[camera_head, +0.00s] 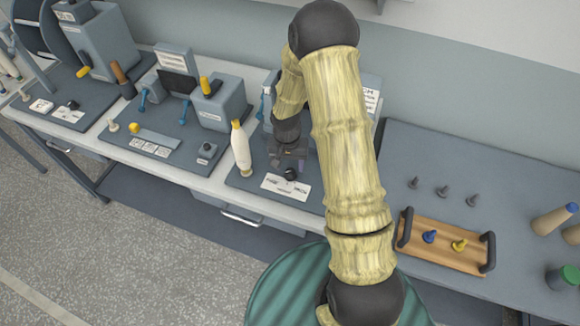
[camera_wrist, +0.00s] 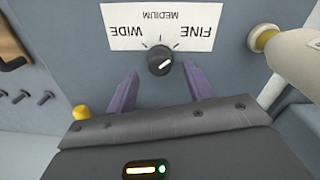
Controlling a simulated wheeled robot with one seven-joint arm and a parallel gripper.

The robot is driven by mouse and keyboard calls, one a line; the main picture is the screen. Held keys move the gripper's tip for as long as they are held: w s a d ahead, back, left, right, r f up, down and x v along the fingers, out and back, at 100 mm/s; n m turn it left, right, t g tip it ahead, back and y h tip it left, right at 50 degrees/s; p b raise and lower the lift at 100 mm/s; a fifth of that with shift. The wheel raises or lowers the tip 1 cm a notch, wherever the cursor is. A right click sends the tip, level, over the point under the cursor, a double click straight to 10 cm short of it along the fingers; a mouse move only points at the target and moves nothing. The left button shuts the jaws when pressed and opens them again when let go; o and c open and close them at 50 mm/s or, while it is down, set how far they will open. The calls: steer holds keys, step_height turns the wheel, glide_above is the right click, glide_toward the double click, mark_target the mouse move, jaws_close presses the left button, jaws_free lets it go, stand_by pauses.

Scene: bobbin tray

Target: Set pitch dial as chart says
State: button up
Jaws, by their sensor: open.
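The pitch dial (camera_wrist: 160,60) is a small dark round knob with a white pointer line, slanted toward the upper right, on the FINE side. Its white label (camera_wrist: 158,26) reads WIDE, MEDIUM and FINE, upside down. The dial also shows in the head view (camera_head: 291,174). My gripper (camera_wrist: 162,71) is open, its two purple fingers reaching toward the dial from either side, with gaps beside it. Whether the tips are level with the knob I cannot tell. A chart (camera_head: 371,97) behind my arm is mostly hidden and its text unreadable.
Two grey machines with levers are further left. To the right, a wooden tray (camera_head: 440,247) holds a blue and a yellow peg, with dark pegs behind it.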

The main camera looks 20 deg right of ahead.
mark_target(290, 174)
steer(key=shift+f, duration=1.4)
steer(key=shift+c, duration=0.4)
steer(key=c, duration=0.9)
